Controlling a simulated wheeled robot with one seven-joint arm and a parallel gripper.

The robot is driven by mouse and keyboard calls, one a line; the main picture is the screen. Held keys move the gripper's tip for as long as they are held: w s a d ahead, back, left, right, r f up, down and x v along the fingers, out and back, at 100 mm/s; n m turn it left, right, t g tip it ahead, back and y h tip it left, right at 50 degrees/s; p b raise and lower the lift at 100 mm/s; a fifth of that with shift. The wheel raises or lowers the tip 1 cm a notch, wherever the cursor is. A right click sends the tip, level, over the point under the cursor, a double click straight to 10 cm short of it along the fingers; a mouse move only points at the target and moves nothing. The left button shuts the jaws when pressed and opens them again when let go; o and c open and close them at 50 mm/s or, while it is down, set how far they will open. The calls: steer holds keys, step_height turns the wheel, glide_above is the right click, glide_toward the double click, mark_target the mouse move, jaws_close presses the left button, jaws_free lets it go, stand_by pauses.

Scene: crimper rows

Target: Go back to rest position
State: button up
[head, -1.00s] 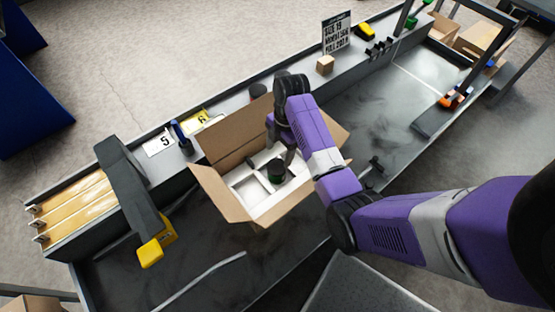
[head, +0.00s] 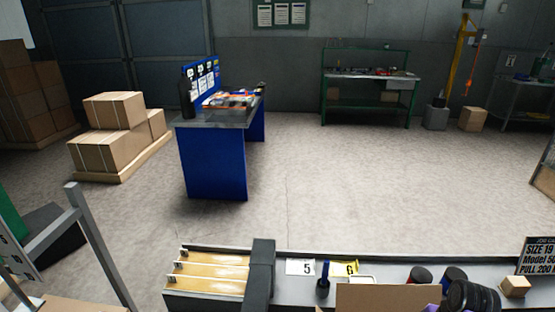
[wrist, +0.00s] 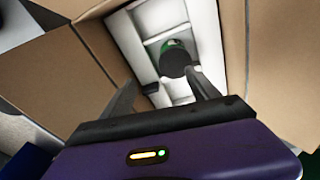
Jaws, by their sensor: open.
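My gripper (wrist: 163,77) shows in the wrist view, open, its two fingers pointing down into an open cardboard box (wrist: 270,60). A dark round item with a green edge (wrist: 175,60) stands in a compartment of the white insert (wrist: 125,38). It lies just past the fingertips, nearer the right finger. I cannot tell whether that finger touches it. In the head view only the box's back flap (head: 385,298) shows at the bottom edge. A black arm joint of mine is beside it, and my gripper is out of that view.
The bench's back ledge (head: 390,268) holds number cards 5 (head: 300,267) and 6 (head: 344,268), dark round items, a small wooden block (head: 514,286) and a sign (head: 538,256). A blue workbench (head: 215,160) and stacked cartons (head: 112,110) stand beyond. The floor between is clear.

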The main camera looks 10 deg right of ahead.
steer(key=w+d+r+m+t+h, duration=0.4)
steer(key=w+r+m+t, duration=0.1)
steer(key=w+m+t, duration=0.15)
steer(key=s+a+r+m+t, duration=0.45)
steer(key=s+a+r, duration=0.35)
steer(key=s+a, duration=0.4)
steer(key=s+a+r+m+t, duration=0.3)
steer(key=s+a+r+t, duration=0.2)
steer(key=s+a+r, duration=0.55)
steer(key=s+a+f+g+y, duration=0.1)
steer(key=s+a, duration=0.1)
steer(key=s, duration=0.3)
steer(key=s+a+f+n+g+y, duration=0.1)
steer(key=s+a, duration=0.1)
steer(key=s, duration=0.3)
steer(key=shift+s+a+f+g+y, duration=0.2)
steer(key=shift+s+a+g+y, duration=0.1)
steer(key=shift+a+y, duration=0.1)
